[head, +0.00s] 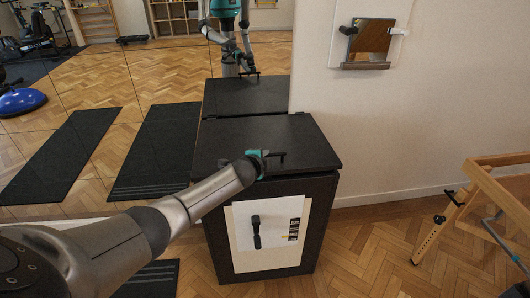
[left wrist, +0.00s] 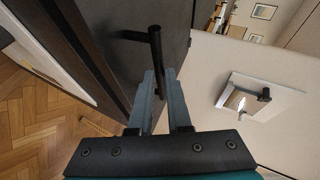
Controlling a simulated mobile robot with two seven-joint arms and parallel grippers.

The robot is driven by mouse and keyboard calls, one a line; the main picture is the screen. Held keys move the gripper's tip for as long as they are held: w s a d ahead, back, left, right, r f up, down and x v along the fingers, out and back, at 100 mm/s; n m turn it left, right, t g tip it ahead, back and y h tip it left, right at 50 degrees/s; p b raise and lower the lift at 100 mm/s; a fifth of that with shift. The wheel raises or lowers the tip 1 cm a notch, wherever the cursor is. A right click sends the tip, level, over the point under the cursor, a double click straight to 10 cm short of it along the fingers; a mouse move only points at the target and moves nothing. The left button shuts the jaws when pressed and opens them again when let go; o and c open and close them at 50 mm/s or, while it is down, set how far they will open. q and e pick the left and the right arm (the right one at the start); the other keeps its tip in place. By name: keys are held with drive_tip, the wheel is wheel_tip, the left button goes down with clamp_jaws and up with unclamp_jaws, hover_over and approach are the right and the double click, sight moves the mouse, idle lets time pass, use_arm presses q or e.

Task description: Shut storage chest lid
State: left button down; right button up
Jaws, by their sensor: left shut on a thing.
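The storage chest (head: 318,225) is a black box with a pale front panel and a dark handle on that panel. Its black lid (head: 300,135) lies low over the body; I cannot tell whether a small gap remains at the front edge. A dark bar handle (head: 283,157) stands on the lid. My left gripper (head: 268,158) is at this handle, its fingers shut on it. In the left wrist view the handle (left wrist: 154,45) rises by the grey fingertips (left wrist: 160,88), with the dark lid (left wrist: 90,40) beside it. My right gripper is not in view.
A wall mirror (head: 150,75) behind the chest reflects my body and the chest. Dark mats (head: 65,150) appear at the left. A wooden frame (head: 480,195) stands at the right. A small wall-mounted fixture (head: 369,42) hangs above right. Parquet between chest and frame is clear.

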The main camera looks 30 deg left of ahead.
use_arm(q)
drive_tip(key=f, duration=0.1)
drive_tip(key=f+b, duration=0.1)
drive_tip(key=f, duration=0.1)
drive_tip(key=shift+s+a, duration=0.2)
drive_tip(key=c, duration=1.1)
unclamp_jaws()
drive_tip(key=shift+s+r, duration=0.1)
drive_tip(key=shift+o, duration=1.2)
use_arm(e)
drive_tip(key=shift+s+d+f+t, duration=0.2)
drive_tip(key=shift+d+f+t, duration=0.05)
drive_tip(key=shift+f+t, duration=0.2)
use_arm(q)
drive_tip(key=shift+d, duration=0.1)
